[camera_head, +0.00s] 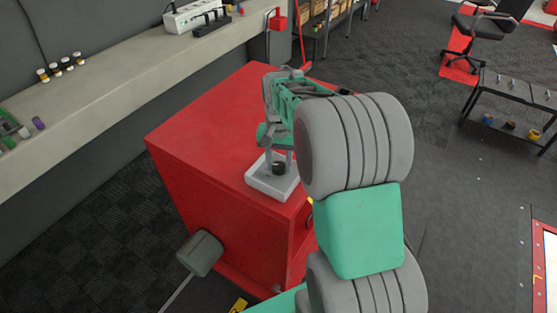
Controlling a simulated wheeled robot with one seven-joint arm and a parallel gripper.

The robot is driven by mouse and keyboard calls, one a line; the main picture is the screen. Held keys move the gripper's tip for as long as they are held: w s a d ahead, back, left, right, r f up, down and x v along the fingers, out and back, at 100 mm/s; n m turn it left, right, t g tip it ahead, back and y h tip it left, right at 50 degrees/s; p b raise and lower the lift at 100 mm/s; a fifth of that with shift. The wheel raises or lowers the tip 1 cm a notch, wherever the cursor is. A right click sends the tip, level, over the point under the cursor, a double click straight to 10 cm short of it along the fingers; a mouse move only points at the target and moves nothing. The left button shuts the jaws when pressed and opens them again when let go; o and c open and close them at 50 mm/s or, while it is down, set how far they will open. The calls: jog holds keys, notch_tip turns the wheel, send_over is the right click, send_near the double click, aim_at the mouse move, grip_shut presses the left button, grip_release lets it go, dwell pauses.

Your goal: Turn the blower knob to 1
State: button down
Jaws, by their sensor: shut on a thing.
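The blower knob (279,169) is a small dark round knob on top of a light grey control box (262,187). The box sits at the front right edge of the red cabinet's top. My gripper (280,158) points down over the box, with its fingers shut on the knob. The fingers and my arm cover part of the knob and box. I cannot make out any numbers or pointer mark, so the knob's setting cannot be told.
The red cabinet (205,135) has a bare top left of the box. A long bench (110,92) with small items runs along the wall. A black cart (510,100) and chair (485,27) stand at right.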

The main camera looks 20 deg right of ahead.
aim_at(279, 166)
jog(key=c, duration=0.9)
grip_release()
notch_tip(279, 166, up, 8)
jog(key=shift+s+b, duration=0.1)
jog(key=shift+b, duration=0.5)
jog(key=s+a+f+n+t, duration=0.2)
jog(key=s+a+n+t, duration=0.2)
jog(key=s+a+n, duration=0.3)
jog(key=s+a, duration=0.3)
jog(key=s, duration=0.4)
jog(key=shift+a, duration=0.15)
